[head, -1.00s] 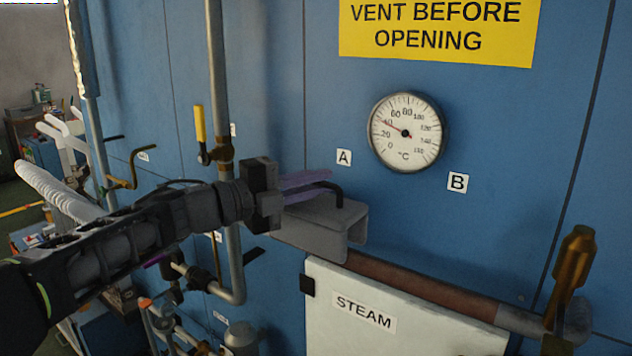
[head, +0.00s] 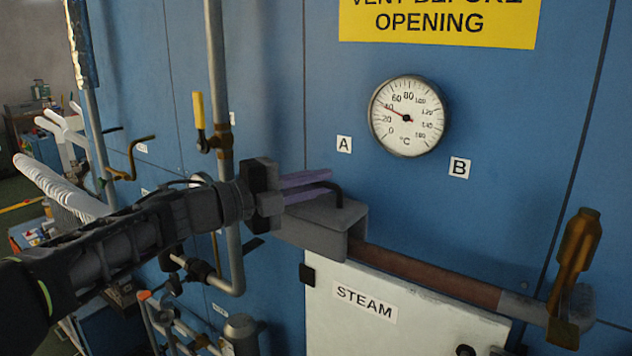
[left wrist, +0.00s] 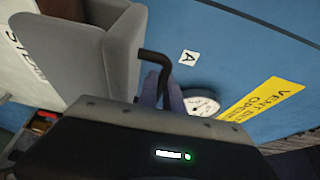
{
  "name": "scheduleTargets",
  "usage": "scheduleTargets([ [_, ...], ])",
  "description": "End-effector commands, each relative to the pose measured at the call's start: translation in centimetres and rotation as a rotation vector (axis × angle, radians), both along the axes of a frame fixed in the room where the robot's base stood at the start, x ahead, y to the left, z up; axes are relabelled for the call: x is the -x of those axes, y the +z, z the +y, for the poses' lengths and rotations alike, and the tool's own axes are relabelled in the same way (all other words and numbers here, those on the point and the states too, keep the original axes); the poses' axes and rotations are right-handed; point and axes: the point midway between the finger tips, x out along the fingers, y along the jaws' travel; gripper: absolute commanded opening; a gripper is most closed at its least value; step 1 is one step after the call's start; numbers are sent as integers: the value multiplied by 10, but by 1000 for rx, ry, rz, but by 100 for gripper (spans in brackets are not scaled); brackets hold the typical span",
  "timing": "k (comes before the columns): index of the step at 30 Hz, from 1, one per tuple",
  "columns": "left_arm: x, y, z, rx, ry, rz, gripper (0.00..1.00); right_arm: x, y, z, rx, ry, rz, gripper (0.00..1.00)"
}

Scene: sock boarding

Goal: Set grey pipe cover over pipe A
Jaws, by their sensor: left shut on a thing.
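The grey pipe cover (head: 310,232), an open-bottomed channel with a bent black handle (head: 336,190), is at the left end of the brown pipe (head: 430,275). The pipe comes out from the cover's right end; whether the cover rests on it or hovers cannot be told. My left gripper (head: 308,187), with purple fingers, is shut on the handle above the cover. The left wrist view shows the cover (left wrist: 115,50) and handle (left wrist: 157,66) beyond the fingers. Label A (head: 344,144) is on the blue wall above the cover. My right gripper is not in view.
A white STEAM box (head: 400,320) stands below the pipe. A brass valve handle (head: 574,260) rises at the pipe's right end. A vertical grey pipe with a yellow-handled valve (head: 199,115) stands behind my left arm. A gauge (head: 407,117) and label B (head: 459,168) are on the wall.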

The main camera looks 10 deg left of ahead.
Motion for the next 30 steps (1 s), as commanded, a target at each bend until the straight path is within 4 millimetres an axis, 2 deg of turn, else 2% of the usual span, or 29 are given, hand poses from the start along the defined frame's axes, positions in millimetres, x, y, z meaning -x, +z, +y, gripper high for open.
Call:
scheduleTargets([
  [30, 0, -26, 0, 0, 0, -1, 0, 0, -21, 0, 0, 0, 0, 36],
])
